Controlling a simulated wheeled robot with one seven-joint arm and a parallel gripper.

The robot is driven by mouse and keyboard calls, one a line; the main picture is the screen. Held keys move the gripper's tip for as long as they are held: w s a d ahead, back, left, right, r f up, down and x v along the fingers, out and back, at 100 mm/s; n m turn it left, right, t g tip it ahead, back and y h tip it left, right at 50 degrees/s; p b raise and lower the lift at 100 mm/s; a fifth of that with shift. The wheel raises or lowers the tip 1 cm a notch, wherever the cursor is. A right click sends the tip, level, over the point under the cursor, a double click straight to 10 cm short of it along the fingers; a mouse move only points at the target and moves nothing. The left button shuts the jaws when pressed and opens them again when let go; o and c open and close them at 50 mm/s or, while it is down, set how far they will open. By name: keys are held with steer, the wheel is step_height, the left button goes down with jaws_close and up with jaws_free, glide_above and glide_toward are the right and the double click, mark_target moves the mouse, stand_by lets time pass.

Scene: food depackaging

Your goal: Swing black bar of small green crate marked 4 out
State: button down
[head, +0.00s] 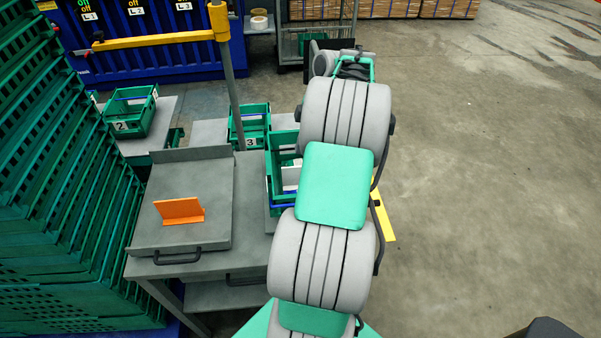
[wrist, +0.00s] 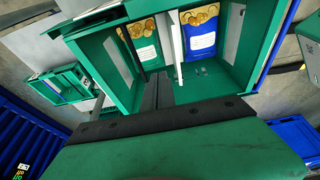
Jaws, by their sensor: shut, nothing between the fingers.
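A small green crate (wrist: 215,75) fills the upper middle of the wrist view, and its number does not show there. A thin black bar (wrist: 130,48) runs along the left pack. My gripper (wrist: 158,85) is shut and empty, with its dark fingers together over the crate's near side. I cannot tell whether they touch the bar. In the head view a green crate (head: 273,178) is partly hidden behind my arm, as is the gripper.
Crates marked 2 (head: 125,124) and 3 (head: 251,140) stand on grey stands. A grey table (head: 210,268) carries a tilted plate with an orange angle piece (head: 179,211). A post with a yellow arm (head: 160,40) rises behind. Stacked green crates (head: 60,180) fill the left; the right floor is clear.

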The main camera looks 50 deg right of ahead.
steer(key=shift+f+b, duration=1.2)
steer(key=shift+f, duration=0.15)
steer(key=shift+w+d+p, duration=0.35)
steer(key=shift+w+p, duration=0.05)
steer(key=shift+r, duration=0.1)
steer(key=shift+w+d+r+p, duration=0.25)
steer(key=shift+r+p, duration=0.35)
steer(key=shift+p, duration=0.2)
steer(key=shift+w+r, duration=0.1)
